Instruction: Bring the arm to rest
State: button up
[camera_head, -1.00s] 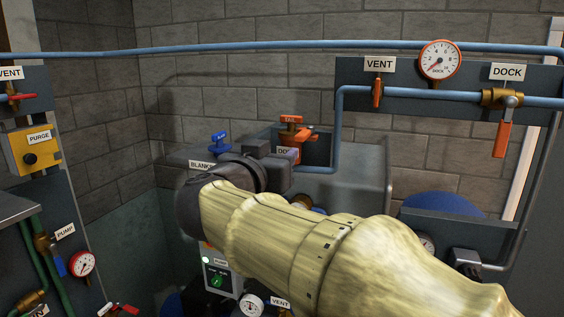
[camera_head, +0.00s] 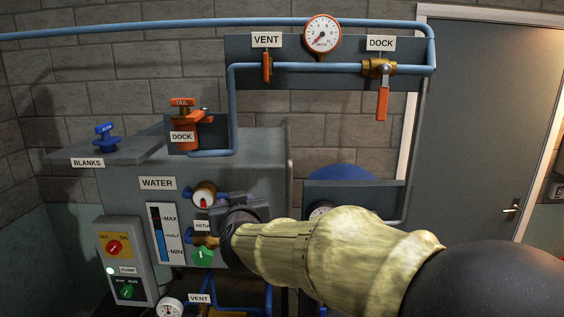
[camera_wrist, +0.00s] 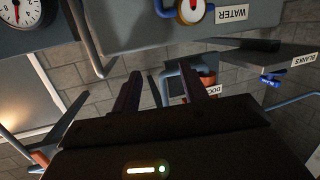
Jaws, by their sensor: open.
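My arm, in a pale yellow cover, reaches in from the lower right of the head view. My gripper (camera_head: 238,208) is at its dark end, in front of the grey water tank (camera_head: 255,165) and close to the valves there in the picture. Whether it touches them cannot be told from this view. In the wrist view my gripper (camera_wrist: 166,88) has its two dark fingers apart, with nothing held between them. Part of the gripper is hidden behind the wrist in the head view.
The pump switch box (camera_head: 124,262) and water gauge (camera_head: 161,232) are left of my arm. The orange dock coupling (camera_head: 184,136) and blue blank (camera_head: 106,138) sit above. The dock gauge (camera_head: 321,34) and orange-handled valve (camera_head: 382,98) are on the upper pipe. A grey door (camera_head: 475,130) is at right.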

jog(key=s+d+f+g+b, duration=0.1)
jog(key=d+f+g, duration=0.1)
jog(key=d+f, duration=0.4)
jog(key=s+d+f+g+b, duration=0.1)
jog(key=s+d+f+g, duration=0.15)
jog(key=f, duration=0.55)
jog(key=s+d+f+m+g+h+b, duration=0.3)
jog(key=s+d+f+g, duration=0.5)
jog(key=s+d+f, duration=0.8)
notch_tip(320, 180, down, 3)
jog(key=shift+s+d+r+h, duration=0.2)
jog(key=shift+s+d+h, duration=0.2)
jog(key=shift+s, duration=0.3)
